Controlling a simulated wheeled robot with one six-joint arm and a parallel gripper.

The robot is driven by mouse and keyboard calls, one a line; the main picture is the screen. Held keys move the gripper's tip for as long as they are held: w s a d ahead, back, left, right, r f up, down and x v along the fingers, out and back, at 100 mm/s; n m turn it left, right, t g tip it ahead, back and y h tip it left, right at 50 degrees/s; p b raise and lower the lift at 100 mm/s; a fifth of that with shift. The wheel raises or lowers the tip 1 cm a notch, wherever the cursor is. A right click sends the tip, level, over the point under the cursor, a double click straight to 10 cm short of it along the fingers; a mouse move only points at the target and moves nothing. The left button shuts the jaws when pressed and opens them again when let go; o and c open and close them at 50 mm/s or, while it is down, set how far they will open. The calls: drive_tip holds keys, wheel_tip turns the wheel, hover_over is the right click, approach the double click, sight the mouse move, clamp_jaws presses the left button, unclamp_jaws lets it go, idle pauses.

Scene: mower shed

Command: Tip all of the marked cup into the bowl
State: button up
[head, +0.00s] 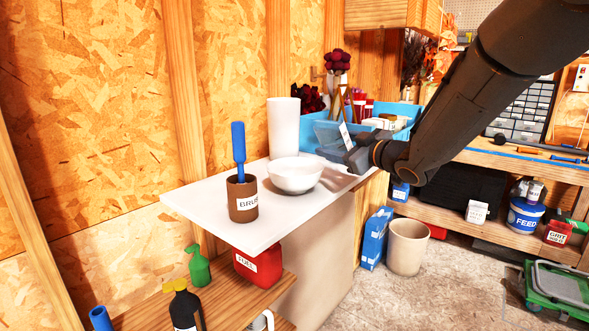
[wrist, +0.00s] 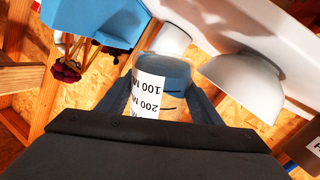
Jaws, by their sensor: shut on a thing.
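The marked cup (wrist: 150,95) is clear, with a white label reading 100 and 200 ML. My gripper (wrist: 160,104) is shut on it, one finger on each side. In the head view my gripper (head: 358,153) is right of the bowl, and the cup's label (head: 346,137) looks tilted. The cup's see-through body is hard to tell from the blue bin behind it, and its contents are unclear. The white bowl (head: 295,176) stands upright on the white table, left of my gripper. The bowl also shows in the wrist view (wrist: 245,85), apart from the cup.
A brown BRUSH pot (head: 243,202) with a blue-handled brush stands front left of the bowl on the white table (head: 200,210). A tall white cylinder (head: 284,128) stands behind the bowl. A blue bin (head: 402,110) with several things is behind my gripper.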

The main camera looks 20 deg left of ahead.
sight(328, 137)
drive_tip(key=shift+s+a+r+n, duration=0.1)
drive_tip(key=shift+s+a+n, duration=0.1)
drive_tip(key=shift+n, duration=0.1)
drive_tip(key=shift+s+a+r+n, duration=0.2)
drive_tip(key=shift+a+r+n, duration=0.1)
drive_tip(key=shift+r+n, duration=0.4)
drive_tip(key=shift+r+n+h+b, duration=0.4)
drive_tip(key=shift+n+b, duration=0.15)
drive_tip(key=shift+n, duration=0.15)
drive_tip(key=shift+s+a+r, duration=0.1)
drive_tip(key=shift+f+n+h+b, duration=0.2)
drive_tip(key=shift+n+h+b, duration=0.1)
drive_tip(key=shift+n+b, duration=0.75)
drive_tip(key=shift+f+n+t+h+b, duration=0.2)
drive_tip(key=shift+n+b, duration=0.4)
drive_tip(key=shift+b, duration=0.7)
drive_tip(key=shift+f+n+t+h+b, duration=0.15)
drive_tip(key=shift+n+b, duration=0.4)
drive_tip(key=shift+b, duration=0.7)
drive_tip(key=shift+s+a+r+n+h+b, duration=0.25)
drive_tip(key=shift+s+a+r+n+b, duration=0.4)
drive_tip(key=shift+b, duration=0.6)
drive_tip(key=shift+a+f+n+b, duration=0.25)
drive_tip(key=shift+n+b, duration=0.5)
drive_tip(key=shift+b, duration=0.8)
drive_tip(key=shift+r+n+h, duration=0.1)
drive_tip(key=shift+n+h, duration=0.2)
